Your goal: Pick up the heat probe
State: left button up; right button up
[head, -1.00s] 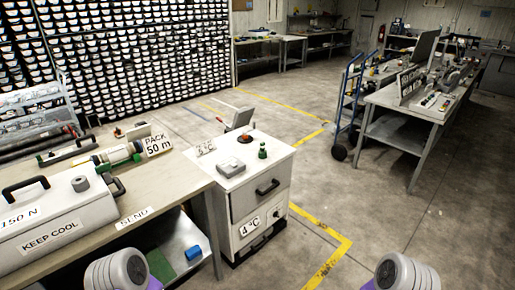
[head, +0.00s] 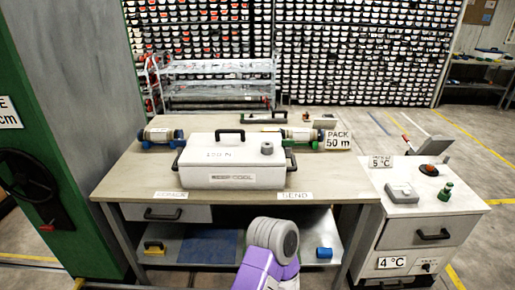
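I cannot tell for certain which thing is the heat probe. A small orange-tipped stick (head: 407,142) stands by a tilted grey panel (head: 435,146) at the back of the white cabinet (head: 400,212). A red-topped dark piece (head: 429,169), a grey block-shaped device (head: 402,192) and a green bottle-like piece (head: 445,191) stand on the cabinet top. Neither gripper is in view. One grey and purple link of my arm shows at the bottom middle, in front of the bench.
The bench (head: 130,180) carries a white cool box (head: 205,160) and two capped cylinders, left (head: 160,136) and right (head: 300,135). A green machine (head: 70,190) blocks the left side. A lower shelf (head: 190,245) is under the bench. Open floor lies to the right.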

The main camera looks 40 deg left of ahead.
aim_at(448, 186)
jog(key=z, duration=0.6)
jog(key=i, duration=2)
